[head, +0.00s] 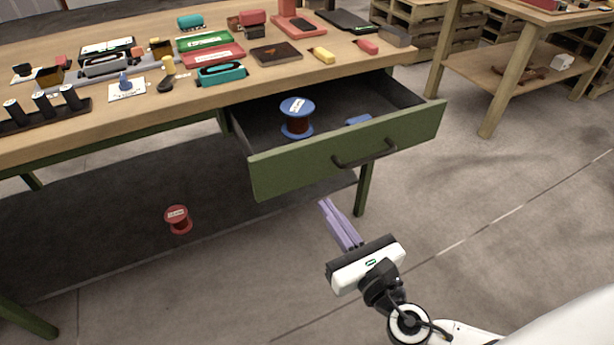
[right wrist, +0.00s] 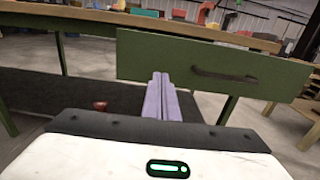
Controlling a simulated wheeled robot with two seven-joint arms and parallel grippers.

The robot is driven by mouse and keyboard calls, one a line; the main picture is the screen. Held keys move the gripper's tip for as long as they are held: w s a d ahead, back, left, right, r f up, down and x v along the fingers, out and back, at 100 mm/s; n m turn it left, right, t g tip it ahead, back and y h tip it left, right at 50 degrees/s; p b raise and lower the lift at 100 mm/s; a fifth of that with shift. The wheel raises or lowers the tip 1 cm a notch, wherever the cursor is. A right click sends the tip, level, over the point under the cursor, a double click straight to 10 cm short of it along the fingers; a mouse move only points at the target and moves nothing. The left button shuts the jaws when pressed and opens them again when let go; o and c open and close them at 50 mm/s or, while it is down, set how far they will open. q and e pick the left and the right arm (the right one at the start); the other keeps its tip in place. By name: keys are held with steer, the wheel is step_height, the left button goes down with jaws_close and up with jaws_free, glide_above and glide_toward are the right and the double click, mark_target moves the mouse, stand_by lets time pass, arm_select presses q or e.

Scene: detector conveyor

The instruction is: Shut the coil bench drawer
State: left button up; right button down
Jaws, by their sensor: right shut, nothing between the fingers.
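The green coil bench drawer (head: 350,150) is pulled out from under the wooden bench top (head: 250,82), with a dark handle (head: 365,154) on its front. A blue-flanged spool of copper-coloured wire (head: 297,118) stands inside it, and a blue item (head: 358,120) lies partly hidden behind the front panel. In the right wrist view the drawer front (right wrist: 205,62) lies ahead of the fingers, with the handle (right wrist: 225,75) to their right. My right gripper (head: 325,205) is shut and empty, below and in front of the drawer, apart from it. My left gripper is not in view.
Many tools, boxes and a black spool rack (head: 45,107) crowd the bench top. A red spool (head: 178,219) sits on the dark area under the bench. A second wooden table (head: 530,70) and pallets stand behind to the right. The floor (head: 480,220) right of the drawer is clear.

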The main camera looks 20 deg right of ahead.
mark_target(300, 169)
steer(key=w, duration=1)
steer(key=shift+w+a, duration=0.1)
steer(key=shift+a, duration=0.3)
steer(key=shift+w, duration=0.1)
